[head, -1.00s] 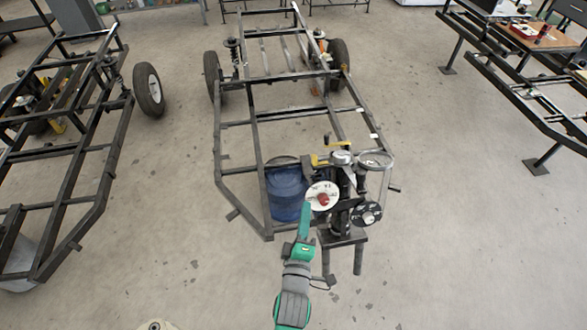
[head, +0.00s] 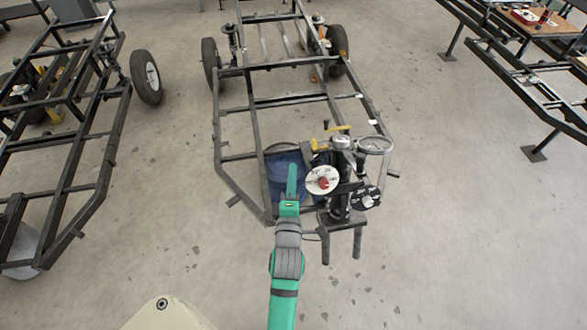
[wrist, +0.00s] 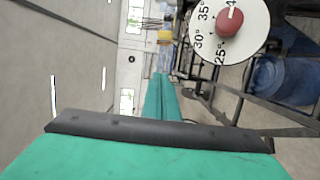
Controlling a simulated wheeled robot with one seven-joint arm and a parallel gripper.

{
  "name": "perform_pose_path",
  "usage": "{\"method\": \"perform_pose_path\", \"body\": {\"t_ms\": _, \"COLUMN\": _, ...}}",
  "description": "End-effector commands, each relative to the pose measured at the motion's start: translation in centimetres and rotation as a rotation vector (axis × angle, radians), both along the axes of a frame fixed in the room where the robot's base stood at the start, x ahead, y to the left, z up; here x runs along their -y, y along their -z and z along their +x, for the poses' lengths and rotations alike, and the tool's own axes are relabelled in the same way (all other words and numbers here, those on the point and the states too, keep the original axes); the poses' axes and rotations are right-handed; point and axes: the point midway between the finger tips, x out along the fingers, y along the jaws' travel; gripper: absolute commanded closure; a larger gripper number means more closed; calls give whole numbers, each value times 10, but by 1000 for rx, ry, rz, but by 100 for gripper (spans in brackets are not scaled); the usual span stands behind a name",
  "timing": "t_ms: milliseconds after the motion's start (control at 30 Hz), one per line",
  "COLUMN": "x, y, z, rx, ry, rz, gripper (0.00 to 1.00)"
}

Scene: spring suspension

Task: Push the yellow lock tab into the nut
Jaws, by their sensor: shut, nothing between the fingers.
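My gripper (head: 291,168) is shut and empty, its green fingers pressed together and pointing away, to the left of a white dial in the head view. In the wrist view the shut fingers (wrist: 160,78) also point away, left of the dial. Yellow parts show on top of the mechanism at the front of the cart frame: a block (head: 320,145) and a bar above it (head: 338,128). A yellow patch also shows beyond my fingertips in the wrist view (wrist: 165,36). I cannot tell which yellow part is the lock tab. I cannot make out the nut.
The white dial (head: 312,186) has a red knob (head: 324,183) and stands close right of my gripper. A blue drum (head: 279,165) is beyond it, inside the black cart frame (head: 240,198). A clear round dish (head: 375,144) and a black wheel (head: 366,198) are further right.

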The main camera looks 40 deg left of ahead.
Motion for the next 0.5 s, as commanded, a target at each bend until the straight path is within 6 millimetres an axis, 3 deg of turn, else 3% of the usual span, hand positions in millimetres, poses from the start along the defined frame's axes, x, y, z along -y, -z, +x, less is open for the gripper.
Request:
{"method": "perform_pose_path", "body": {"t_ms": 433, "x": -42, "y": -1, "z": 64, "rx": 2, "ry": 3, "rz": 0, "gripper": 100}}
{"method": "perform_pose_path", "body": {"t_ms": 500, "x": -41, "y": 0, "z": 72, "rx": 1, "ry": 6, "rz": -1, "gripper": 100}}
